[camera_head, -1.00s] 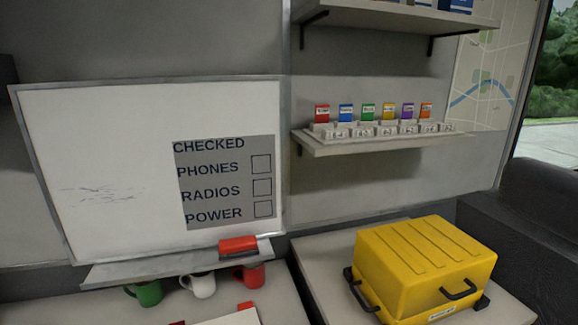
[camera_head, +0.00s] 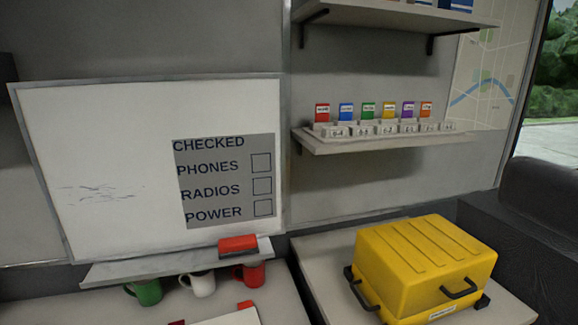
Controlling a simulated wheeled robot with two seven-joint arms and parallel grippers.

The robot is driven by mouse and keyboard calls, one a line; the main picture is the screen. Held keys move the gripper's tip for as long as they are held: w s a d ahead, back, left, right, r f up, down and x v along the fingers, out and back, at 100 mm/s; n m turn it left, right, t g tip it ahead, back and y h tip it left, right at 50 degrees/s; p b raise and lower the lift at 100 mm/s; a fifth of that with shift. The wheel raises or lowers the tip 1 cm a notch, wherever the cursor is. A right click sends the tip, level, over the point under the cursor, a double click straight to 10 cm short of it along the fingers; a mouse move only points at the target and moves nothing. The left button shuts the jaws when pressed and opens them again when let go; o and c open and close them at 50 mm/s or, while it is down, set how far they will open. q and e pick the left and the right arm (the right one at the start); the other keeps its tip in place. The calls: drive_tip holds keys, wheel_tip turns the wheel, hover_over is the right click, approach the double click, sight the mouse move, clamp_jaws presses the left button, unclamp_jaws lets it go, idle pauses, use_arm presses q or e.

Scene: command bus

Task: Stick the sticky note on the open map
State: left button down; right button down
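A map (camera_head: 487,75) with pale streets, a blue line and a green patch is on the wall at the upper right, partly hidden by the shelves. A white sheet (camera_head: 228,318) lies on the counter at the bottom edge, mostly cut off, and I cannot tell what it is. A small red-orange piece (camera_head: 245,305) is at its top corner. I cannot make out a sticky note for certain. Neither of my grippers is in view.
A whiteboard with a checklist (camera_head: 224,180) has a red eraser-like block (camera_head: 238,245) on its ledge. Green (camera_head: 147,292), white (camera_head: 203,284) and red (camera_head: 252,275) mugs stand below. A yellow case (camera_head: 425,262) sits right. A shelf (camera_head: 385,143) holds several coloured tags.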

use_arm(q)
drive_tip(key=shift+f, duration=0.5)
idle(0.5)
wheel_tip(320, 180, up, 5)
drive_tip(key=p, duration=0.5)
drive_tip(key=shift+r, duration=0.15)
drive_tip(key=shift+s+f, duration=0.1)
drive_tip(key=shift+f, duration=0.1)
